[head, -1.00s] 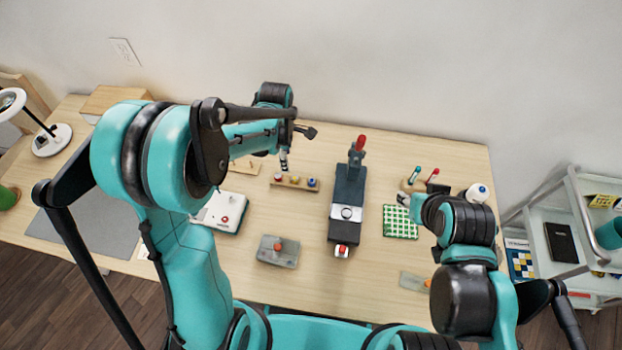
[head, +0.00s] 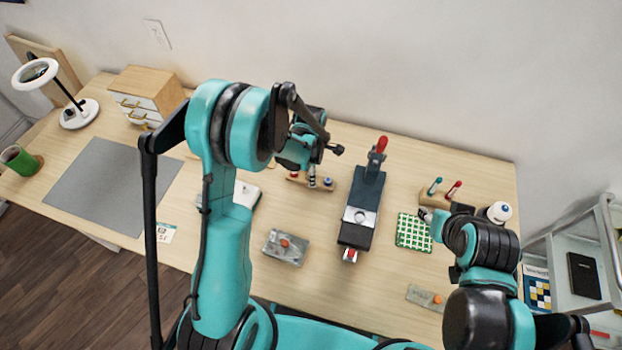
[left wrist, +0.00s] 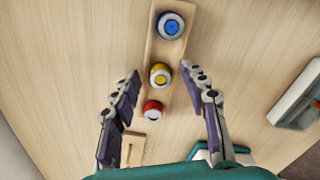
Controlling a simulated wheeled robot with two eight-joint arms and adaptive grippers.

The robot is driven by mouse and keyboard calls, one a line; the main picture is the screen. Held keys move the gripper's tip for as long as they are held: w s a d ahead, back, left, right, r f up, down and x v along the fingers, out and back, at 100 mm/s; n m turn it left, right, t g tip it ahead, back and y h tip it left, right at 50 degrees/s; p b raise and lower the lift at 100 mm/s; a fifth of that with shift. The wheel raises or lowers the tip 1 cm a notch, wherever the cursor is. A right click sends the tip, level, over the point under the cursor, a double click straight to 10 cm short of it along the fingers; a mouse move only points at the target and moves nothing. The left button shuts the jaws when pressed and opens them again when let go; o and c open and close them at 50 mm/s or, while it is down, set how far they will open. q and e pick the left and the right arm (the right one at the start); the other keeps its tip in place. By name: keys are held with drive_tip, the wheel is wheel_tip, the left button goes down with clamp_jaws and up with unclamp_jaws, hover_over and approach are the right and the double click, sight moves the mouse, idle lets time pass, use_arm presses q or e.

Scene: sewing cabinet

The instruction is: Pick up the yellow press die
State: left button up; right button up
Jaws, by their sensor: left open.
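The yellow press die (left wrist: 159,75) sits in the middle of a small wooden rack (left wrist: 158,48) in the left wrist view, between a blue die (left wrist: 171,26) and a red die (left wrist: 152,110). My left gripper (left wrist: 161,73) is open and empty, with one finger on each side of the yellow die and apart from it. In the head view my left gripper (head: 312,180) is over the rack (head: 301,181) and hides the yellow die. The blue die (head: 327,182) shows beside it. My right gripper (head: 426,215) is partly hidden behind its arm at the right.
A dark press with a red handle (head: 364,205) stands just right of the rack. A grey block with a red knob (head: 285,247) lies in front. A green checked cloth (head: 413,232) and a wooden stand (head: 434,199) with two screwdriver-like tools are farther right.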

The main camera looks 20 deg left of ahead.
use_arm(q)
drive_tip(key=shift+r, duration=0.15)
drive_tip(key=shift+c, duration=0.9)
clamp_jaws()
